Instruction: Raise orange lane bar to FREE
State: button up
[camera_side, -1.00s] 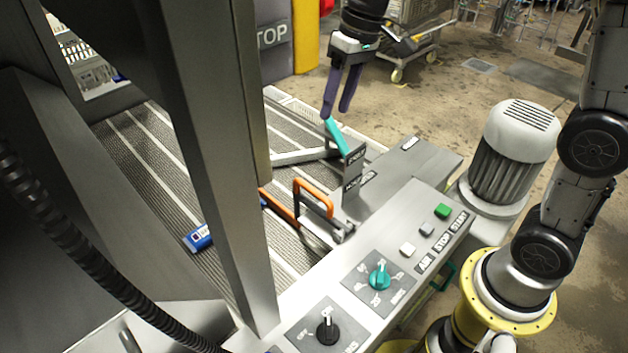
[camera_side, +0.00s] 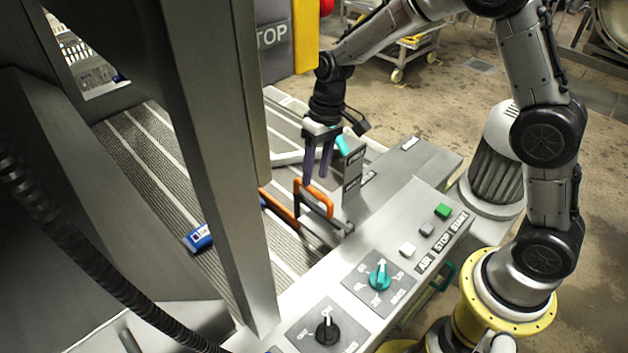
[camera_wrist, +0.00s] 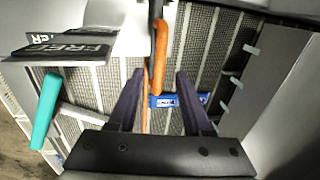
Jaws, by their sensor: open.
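The orange lane bar has a looped orange handle (camera_side: 322,196) beside the control housing and a long orange arm (camera_side: 279,207) reaching left over the conveyor. In the wrist view the orange bar (camera_wrist: 160,62) runs up the middle, between the lines of the two fingers. My gripper (camera_side: 315,181) is open and points down, with its dark purple fingertips at the top of the orange handle. In the wrist view my gripper (camera_wrist: 160,76) holds nothing. I cannot tell whether the fingers touch the bar. A FREE label (camera_wrist: 70,50) shows at left in the wrist view.
A teal lever (camera_side: 343,146) stands just behind my gripper, partly hidden; it also shows in the wrist view (camera_wrist: 46,110). A blue item (camera_side: 198,238) lies on the conveyor. The control panel (camera_side: 405,225) has several buttons and knobs. A grey post (camera_side: 215,170) stands at left.

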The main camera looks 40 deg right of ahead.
aim_at(313, 188)
jog(key=shift+a+f, duration=0.15)
jog(key=shift+f, duration=0.65)
jog(key=shift+a+f, duration=0.15)
jog(key=shift+f, duration=0.6)
grip_shut()
jog(key=shift+r, duration=0.1)
